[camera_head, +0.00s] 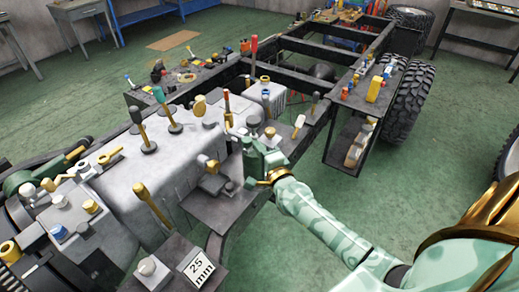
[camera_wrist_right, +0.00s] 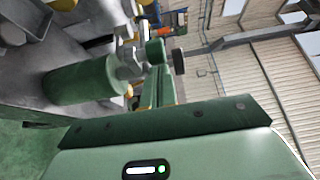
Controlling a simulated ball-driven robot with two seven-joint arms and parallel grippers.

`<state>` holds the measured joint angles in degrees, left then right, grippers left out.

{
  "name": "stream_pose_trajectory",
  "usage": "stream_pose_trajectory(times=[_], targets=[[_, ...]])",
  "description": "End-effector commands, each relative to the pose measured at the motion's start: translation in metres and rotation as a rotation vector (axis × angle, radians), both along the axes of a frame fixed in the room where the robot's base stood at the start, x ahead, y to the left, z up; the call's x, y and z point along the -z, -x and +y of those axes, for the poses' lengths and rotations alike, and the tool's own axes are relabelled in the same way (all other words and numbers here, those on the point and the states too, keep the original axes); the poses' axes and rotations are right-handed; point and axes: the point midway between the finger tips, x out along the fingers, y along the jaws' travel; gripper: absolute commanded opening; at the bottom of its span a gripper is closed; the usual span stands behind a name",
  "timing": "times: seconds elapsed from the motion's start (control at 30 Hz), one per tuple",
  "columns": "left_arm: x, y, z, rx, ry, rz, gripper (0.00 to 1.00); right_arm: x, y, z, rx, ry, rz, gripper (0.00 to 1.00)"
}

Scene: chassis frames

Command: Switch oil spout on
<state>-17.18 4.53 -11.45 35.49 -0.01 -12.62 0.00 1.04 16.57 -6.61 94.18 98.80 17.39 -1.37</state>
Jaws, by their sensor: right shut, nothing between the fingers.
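My right gripper (camera_head: 251,147) is shut and empty. It is at the near right edge of the grey engine block (camera_head: 150,180), over the dark ledge (camera_head: 215,205). In the wrist view the green fingers (camera_wrist_right: 158,55) show beyond the wrist. I cannot pick out the oil spout or its switch for sure. Beside the gripper, a small dark fitting (camera_head: 213,184) with a brass part (camera_head: 207,163) stands on the ledge. A dark rounded knob (camera_head: 253,122) is just behind the gripper. A green cylinder (camera_wrist_right: 85,80) lies left of the fingers in the wrist view. My left gripper is out of view.
Upright handles, such as a brass-topped one (camera_head: 150,200), stand on and around the engine. A "25 mm" plate (camera_head: 196,268) lies in front. The chassis frame (camera_head: 310,80) and a tyre (camera_head: 410,100) lie behind. Open green floor (camera_head: 420,170) is at the right.

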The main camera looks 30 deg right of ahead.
Motion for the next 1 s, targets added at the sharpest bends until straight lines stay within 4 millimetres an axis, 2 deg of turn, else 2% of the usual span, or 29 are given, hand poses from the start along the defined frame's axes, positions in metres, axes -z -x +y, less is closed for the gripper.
stream_pose_trajectory(times=[0.17,0.27,0.5,0.67,1.0], targets=[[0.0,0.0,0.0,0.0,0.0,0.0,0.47,0.0,0.0,0.0,0.0,0.0,0.0,0.0],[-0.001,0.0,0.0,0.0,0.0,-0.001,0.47,-0.001,-0.007,0.002,0.001,-0.002,-0.002,0.0],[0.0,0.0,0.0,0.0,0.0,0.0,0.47,0.0,-0.059,0.023,0.002,-0.003,-0.002,0.0],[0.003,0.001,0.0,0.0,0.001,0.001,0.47,0.001,-0.083,0.034,0.0,0.0,-0.001,0.0],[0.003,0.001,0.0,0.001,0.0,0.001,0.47,-0.002,-0.089,0.038,-0.002,-0.001,-0.003,0.0]])
